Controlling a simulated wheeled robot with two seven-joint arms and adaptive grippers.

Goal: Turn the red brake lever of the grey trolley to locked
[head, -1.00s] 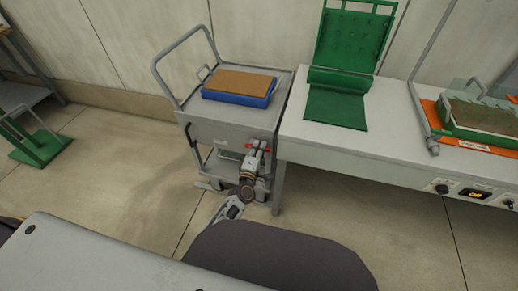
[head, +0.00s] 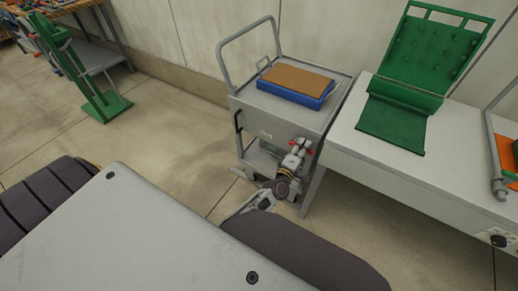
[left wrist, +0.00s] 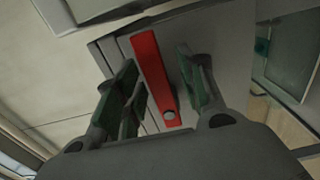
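The grey trolley (head: 262,116) stands against the bench's left end, with a tall push handle. The red brake lever (left wrist: 154,75) is a flat red bar with a round pivot at its lower end in the left wrist view. In the head view only small red bits of the lever (head: 308,143) show past my gripper. My left gripper (head: 301,147) is at the trolley's front face. In the left wrist view its fingers (left wrist: 160,80) are open, one on each side of the lever, with a gap visible on the right. My right gripper is not in view.
A blue tray with a brown top (head: 298,85) lies on the trolley. The white bench (head: 345,131) to the right carries a green rolled mat with a backboard (head: 395,118). A green stand (head: 103,105) is at the left. Floor left of the trolley is clear.

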